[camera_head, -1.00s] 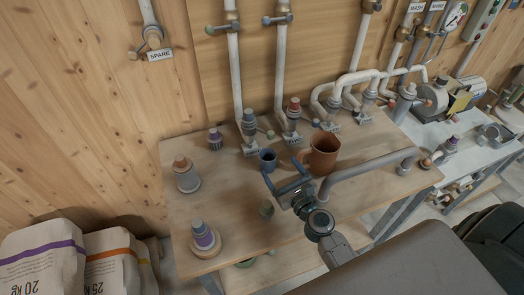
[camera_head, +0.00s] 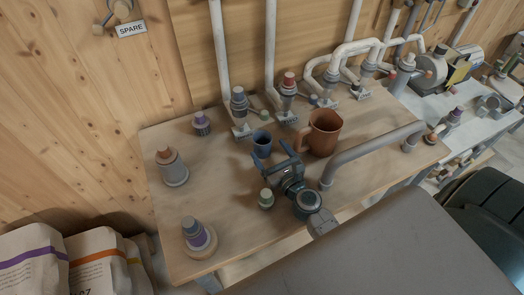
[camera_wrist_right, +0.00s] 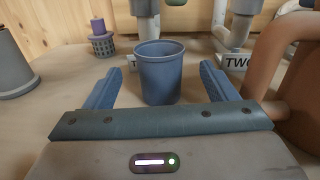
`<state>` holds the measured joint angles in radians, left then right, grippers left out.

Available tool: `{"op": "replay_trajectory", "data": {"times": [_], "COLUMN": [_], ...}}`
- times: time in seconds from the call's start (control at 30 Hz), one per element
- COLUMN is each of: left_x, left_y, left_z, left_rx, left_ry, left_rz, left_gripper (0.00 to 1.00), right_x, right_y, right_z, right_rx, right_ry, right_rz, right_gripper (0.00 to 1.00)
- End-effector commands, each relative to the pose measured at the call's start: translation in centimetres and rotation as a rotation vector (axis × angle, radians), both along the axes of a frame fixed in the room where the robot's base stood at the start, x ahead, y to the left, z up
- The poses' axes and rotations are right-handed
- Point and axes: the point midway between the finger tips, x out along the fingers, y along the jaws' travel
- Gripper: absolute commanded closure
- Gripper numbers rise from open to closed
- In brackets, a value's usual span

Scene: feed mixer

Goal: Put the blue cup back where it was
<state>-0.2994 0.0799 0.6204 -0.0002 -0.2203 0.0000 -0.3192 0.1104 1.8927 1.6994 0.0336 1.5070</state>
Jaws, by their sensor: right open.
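The blue cup (camera_head: 262,143) stands upright on the wooden table, in front of the pipes at the back. In the right wrist view the blue cup (camera_wrist_right: 160,72) is centred just ahead of the fingertips. My right gripper (camera_head: 272,157) is open, with its two blue fingers pointing at the cup. In the right wrist view my right gripper (camera_wrist_right: 160,92) has one finger on each side of the cup's near part, with gaps on both sides. My left gripper is not in view.
A brown jug (camera_head: 323,133) stands close to the right of the cup. A grey pipe (camera_head: 370,154) crosses the table's right side. Several capped fittings, one at the left (camera_head: 172,168), stand on the table. A small green-topped piece (camera_head: 266,198) is beside my right gripper.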

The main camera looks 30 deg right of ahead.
Motion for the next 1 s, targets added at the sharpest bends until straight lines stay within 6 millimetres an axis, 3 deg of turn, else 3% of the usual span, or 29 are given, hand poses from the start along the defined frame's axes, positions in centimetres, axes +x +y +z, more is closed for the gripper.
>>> {"op": "replay_trajectory", "data": {"times": [0.07,0.13,0.6,0.93,1.0], "left_x": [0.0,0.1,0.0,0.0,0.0], "left_y": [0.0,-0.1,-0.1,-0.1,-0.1], "left_z": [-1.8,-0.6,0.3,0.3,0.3], "left_rx": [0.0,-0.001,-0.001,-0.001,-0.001], "left_ry": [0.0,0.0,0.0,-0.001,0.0], "left_rz": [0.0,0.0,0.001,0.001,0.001], "left_gripper": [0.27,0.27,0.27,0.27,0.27], "right_x": [0.0,1.2,6.8,7.5,7.5], "right_y": [0.0,0.0,0.0,0.0,0.0], "right_z": [-1.8,-0.8,-1.0,-1.1,-1.1], "right_rx": [0.0,0.001,-0.001,0.0,0.0], "right_ry": [0.0,-0.003,-0.001,0.0,0.0], "right_rz": [0.0,0.0,-0.001,0.0,0.0], "right_gripper": [0.21,0.21,0.21,0.21,0.35]}}
